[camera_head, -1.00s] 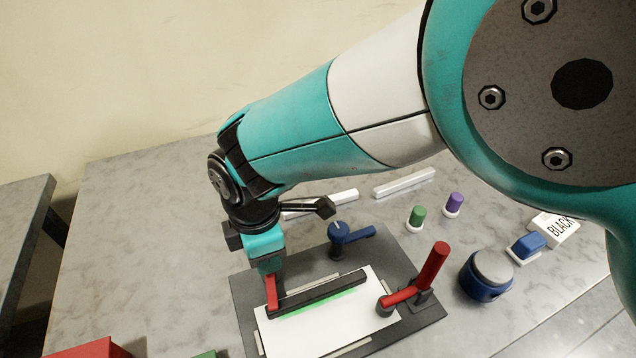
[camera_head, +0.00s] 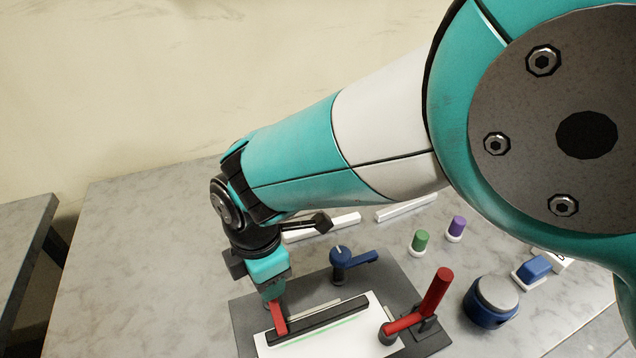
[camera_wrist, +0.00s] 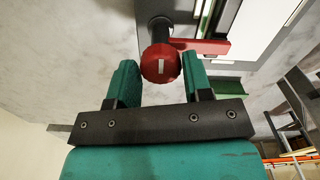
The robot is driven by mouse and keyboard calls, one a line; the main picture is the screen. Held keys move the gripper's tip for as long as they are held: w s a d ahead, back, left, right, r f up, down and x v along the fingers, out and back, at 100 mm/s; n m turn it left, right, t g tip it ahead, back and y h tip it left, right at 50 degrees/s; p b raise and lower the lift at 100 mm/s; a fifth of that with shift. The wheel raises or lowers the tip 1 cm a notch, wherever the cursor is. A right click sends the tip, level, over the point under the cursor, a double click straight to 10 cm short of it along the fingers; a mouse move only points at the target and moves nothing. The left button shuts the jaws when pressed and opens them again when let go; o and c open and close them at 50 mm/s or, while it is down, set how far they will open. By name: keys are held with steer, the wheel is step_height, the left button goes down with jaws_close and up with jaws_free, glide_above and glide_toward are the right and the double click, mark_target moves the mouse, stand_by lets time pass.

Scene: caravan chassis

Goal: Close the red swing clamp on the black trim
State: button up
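The red swing clamp has a round red knob with a white mark (camera_wrist: 160,63), between my fingers in the wrist view. Its red arm (camera_head: 279,318) reaches over the left end of the black trim in the head view. The black trim (camera_head: 325,317) lies on a white panel (camera_head: 325,345), with a thin green strip along its near side. My gripper (camera_head: 272,292) is down over the knob and hides it in the head view.
A blue swing clamp (camera_head: 342,257) stands behind the trim, its arm pointing right. A clamp with a raised red handle (camera_head: 437,290) stands at the panel's right. Farther right are a blue round item (camera_head: 492,300), a green peg (camera_head: 420,241) and a purple peg (camera_head: 456,227).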

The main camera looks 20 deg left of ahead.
steer(key=shift+o, duration=1.3)
step_height(320, 180, up, 17)
steer(key=b, duration=0.2)
steer(key=shift+r, duration=0.2)
steer(key=w+d+r+m+y, duration=0.1)
steer(key=w+d+m, duration=0.3)
steer(key=d, duration=0.6)
steer(key=w+d+r+m+y, duration=0.1)
steer(key=w+d+r+m, duration=0.1)
steer(key=d+m, duration=0.6)
steer(key=s+d+f+m+y, duration=0.1)
steer(key=s+d+m, duration=0.4)
steer(key=d, duration=0.3)
steer(key=s+d+f+m+y, duration=0.1)
steer(key=s+d+m, duration=0.3)
steer(key=d, duration=0.4)
steer(key=shift+s+f+m, duration=0.4)
steer(key=shift+s+f, duration=0.2)
steer(key=shift+f, duration=0.2)
